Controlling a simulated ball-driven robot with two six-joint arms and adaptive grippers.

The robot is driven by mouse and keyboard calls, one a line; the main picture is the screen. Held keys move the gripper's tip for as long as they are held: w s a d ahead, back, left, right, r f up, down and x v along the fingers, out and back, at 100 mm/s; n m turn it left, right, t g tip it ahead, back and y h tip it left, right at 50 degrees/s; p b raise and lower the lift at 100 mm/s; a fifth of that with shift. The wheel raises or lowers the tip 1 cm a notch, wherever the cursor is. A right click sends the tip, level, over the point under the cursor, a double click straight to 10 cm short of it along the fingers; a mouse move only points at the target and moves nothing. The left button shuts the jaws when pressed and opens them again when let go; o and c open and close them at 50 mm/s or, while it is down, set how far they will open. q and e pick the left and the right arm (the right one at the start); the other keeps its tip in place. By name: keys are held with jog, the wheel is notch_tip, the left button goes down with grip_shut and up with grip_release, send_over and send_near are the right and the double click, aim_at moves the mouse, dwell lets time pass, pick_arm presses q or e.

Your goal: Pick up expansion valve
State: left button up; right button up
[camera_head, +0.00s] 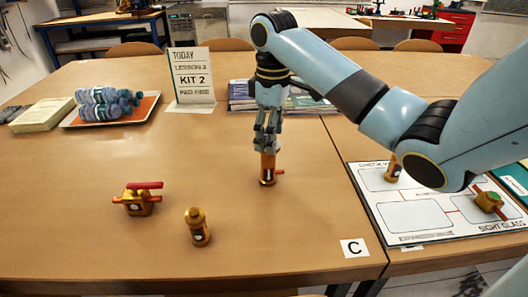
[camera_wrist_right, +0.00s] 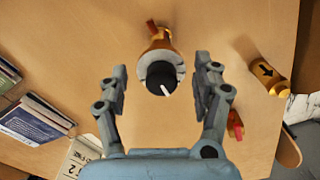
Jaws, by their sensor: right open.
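A brass valve body with a copper-coloured upper part and a small red side stub, which I take for the expansion valve (camera_head: 267,174), stands upright on the wooden table near the middle. In the right wrist view the valve (camera_wrist_right: 161,50) shows its dark round top and its copper-red stub. My right gripper (camera_head: 267,142) points down directly over it. In the wrist view the right gripper (camera_wrist_right: 161,80) is open, with one finger on each side of the valve's top. My left gripper is out of view.
A red-handled brass valve (camera_head: 139,203) and a brass cylinder (camera_head: 198,229) stand at front left. A white outlined board (camera_head: 420,213) with two parts lies at right, beside a "C" card (camera_head: 354,248). A bottle tray (camera_head: 140,113), a kit sign (camera_head: 191,77) and books stand behind.

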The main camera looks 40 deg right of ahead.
aim_at(269, 158)
jog(key=shift+f, duration=0.95)
jog(key=f, duration=0.3)
jog(key=f+b, duration=0.1)
jog(key=f, duration=0.1)
jog(key=shift+w+a+f, duration=0.1)
jog(key=shift+w+a, duration=0.05)
jog(key=shift+w, duration=0.1)
jog(key=shift+c, duration=1.2)
jog(key=c, duration=1.1)
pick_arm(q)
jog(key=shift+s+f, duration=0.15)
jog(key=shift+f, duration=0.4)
pick_arm(e)
jog(key=shift+o, duration=0.2)
